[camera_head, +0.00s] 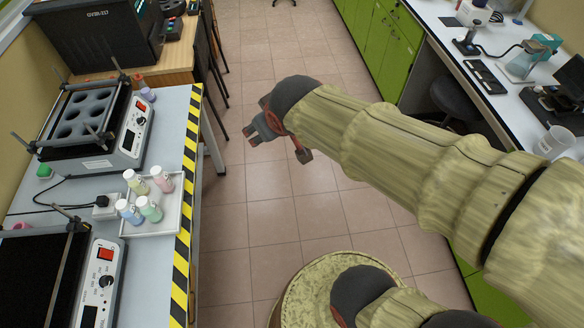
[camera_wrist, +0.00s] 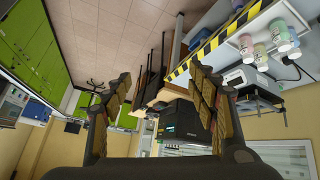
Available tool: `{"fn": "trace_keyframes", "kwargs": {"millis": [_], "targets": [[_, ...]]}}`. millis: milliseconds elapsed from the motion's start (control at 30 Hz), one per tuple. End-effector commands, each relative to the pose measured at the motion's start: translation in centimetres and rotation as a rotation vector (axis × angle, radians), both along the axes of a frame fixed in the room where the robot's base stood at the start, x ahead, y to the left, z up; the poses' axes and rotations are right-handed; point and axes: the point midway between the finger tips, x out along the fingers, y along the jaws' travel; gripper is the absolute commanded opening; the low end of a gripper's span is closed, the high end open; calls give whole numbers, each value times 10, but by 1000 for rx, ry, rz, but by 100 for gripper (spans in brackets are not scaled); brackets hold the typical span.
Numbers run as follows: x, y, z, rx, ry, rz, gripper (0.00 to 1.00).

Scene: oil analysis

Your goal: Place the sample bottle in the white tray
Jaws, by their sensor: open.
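The white tray (camera_head: 173,212) lies on the left bench and holds several small white-lidded bottles (camera_head: 150,208) with coloured contents. In the wrist view, these bottles (camera_wrist: 284,38) show at the top right. I cannot tell which bottle is the sample bottle. My gripper (camera_head: 278,146) is open and empty over the floor, right of the bench and apart from every bottle. It also shows in the wrist view (camera_wrist: 160,74), with nothing between its fingers.
The far shaker (camera_head: 92,118) has a rack with round holes. A second device (camera_head: 100,285) stands at the near left. Yellow-black tape (camera_head: 187,190) marks the bench edge. Dark chairs (camera_head: 208,50) stand beyond the bench. A right counter (camera_head: 480,55) holds instruments.

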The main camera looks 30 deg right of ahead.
Motion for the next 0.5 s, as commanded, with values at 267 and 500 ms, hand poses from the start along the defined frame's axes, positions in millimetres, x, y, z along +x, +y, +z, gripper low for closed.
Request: {"fn": "trace_keyframes", "kwargs": {"millis": [267, 500], "targets": [[-126, 14, 10, 149, 150, -90, 59], [-141, 18, 8, 170, 175, -93, 59]]}}
